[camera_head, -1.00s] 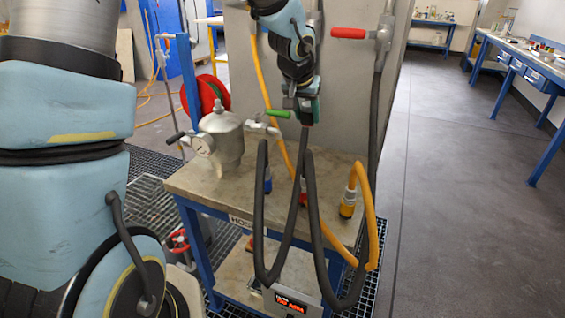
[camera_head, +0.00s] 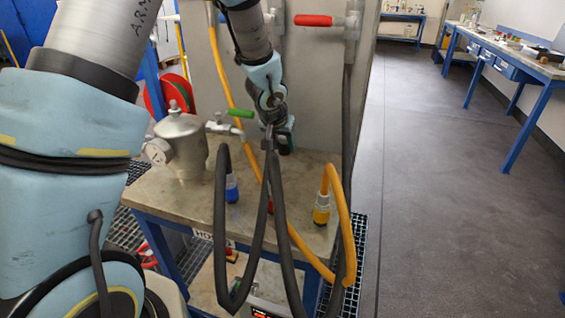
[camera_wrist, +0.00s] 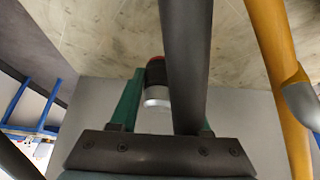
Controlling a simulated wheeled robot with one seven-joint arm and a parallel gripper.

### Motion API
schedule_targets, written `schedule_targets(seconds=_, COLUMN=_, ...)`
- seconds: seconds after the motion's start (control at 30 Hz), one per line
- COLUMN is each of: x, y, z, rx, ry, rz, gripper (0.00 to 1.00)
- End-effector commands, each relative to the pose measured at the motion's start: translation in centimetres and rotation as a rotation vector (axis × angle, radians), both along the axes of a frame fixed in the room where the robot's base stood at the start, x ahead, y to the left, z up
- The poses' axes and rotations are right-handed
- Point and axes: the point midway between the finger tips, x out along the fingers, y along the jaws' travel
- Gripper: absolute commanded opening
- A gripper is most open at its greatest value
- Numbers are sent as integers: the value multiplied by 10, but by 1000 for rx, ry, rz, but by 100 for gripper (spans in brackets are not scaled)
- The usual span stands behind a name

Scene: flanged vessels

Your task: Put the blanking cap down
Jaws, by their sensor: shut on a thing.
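My gripper (camera_head: 282,138) is above the back part of the bench top, right of the vessel. In the wrist view, its green fingers (camera_wrist: 165,95) are shut on the blanking cap (camera_wrist: 156,88), a short dark cylinder with a silver end and a red edge. A dark hose (camera_wrist: 186,60) crosses in front and hides the cap's right side and much of the right finger. In the head view I cannot make out the cap clearly. The bench top (camera_head: 165,195) is stone-coloured; the gap between cap and bench cannot be told.
A metal vessel (camera_head: 183,145) with a gauge stands at the bench's left. Dark hoses and an orange hose (camera_head: 343,215) loop over the front. Blue (camera_head: 232,188), red (camera_head: 270,206) and yellow (camera_head: 321,209) couplings stand on the bench. A grey panel with a red-handled valve (camera_head: 313,20) rises behind.

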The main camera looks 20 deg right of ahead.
Motion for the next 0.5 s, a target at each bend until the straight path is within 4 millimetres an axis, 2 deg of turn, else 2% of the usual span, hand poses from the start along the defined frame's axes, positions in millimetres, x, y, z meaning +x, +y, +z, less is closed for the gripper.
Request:
schedule_targets(seconds=0.17, x=0, y=0, z=-14, rx=0, ry=0, rz=-1, gripper=0)
schedule_targets(seconds=0.4, x=0, y=0, z=-46, rx=1, ry=0, rz=0, gripper=0)
schedule_targets(seconds=0.5, x=0, y=0, z=-49, rx=-1, ry=-1, rz=0, gripper=0)
